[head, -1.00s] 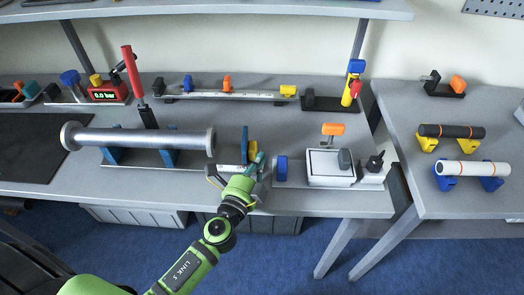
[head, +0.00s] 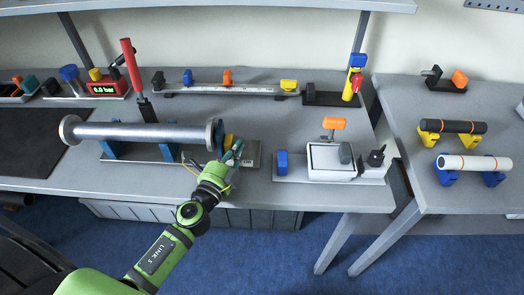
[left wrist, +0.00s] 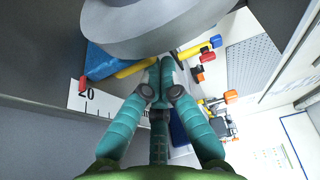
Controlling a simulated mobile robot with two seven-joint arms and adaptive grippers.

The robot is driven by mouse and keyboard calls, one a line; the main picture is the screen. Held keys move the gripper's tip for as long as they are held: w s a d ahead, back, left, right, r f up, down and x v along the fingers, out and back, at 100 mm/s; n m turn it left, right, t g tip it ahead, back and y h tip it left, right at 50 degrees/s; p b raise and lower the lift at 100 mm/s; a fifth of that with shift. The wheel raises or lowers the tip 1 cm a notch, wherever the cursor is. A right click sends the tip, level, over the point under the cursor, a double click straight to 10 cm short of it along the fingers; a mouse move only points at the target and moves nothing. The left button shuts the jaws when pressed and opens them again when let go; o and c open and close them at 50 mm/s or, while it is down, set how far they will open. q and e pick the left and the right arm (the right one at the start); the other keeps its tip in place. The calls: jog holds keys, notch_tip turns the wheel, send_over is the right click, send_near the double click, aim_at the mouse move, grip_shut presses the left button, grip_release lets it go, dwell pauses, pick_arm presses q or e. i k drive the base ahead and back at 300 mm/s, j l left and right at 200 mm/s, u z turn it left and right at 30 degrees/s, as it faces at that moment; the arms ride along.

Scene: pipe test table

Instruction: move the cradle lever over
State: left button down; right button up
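A long steel pipe (head: 140,133) with flanged ends rests on blue cradle supports (head: 168,152). A tall red lever (head: 129,62) stands on a black mount behind it, tilted slightly left at the top. A blue plate (head: 220,136) with a yellow part (head: 228,141) stands at the pipe's right flange; I cannot tell if they touch. My left gripper (head: 236,150) is just right of that flange, by the yellow part. In the left wrist view, its teal fingers (left wrist: 160,64) are together, with nothing visible between them. The grey flange (left wrist: 150,25) fills the top. My right gripper is not in view.
A white-topped fixture (head: 330,160) with an orange handle (head: 333,123) and a blue block (head: 282,162) stands to the right. A rail (head: 222,91) lies behind the pipe. Black and white pipes on stands occupy the right table (head: 465,200).

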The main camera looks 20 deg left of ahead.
aim_at(126, 44)
jog(key=k, duration=0.85)
jog(key=l+u, duration=0.05)
jog(key=l, duration=0.05)
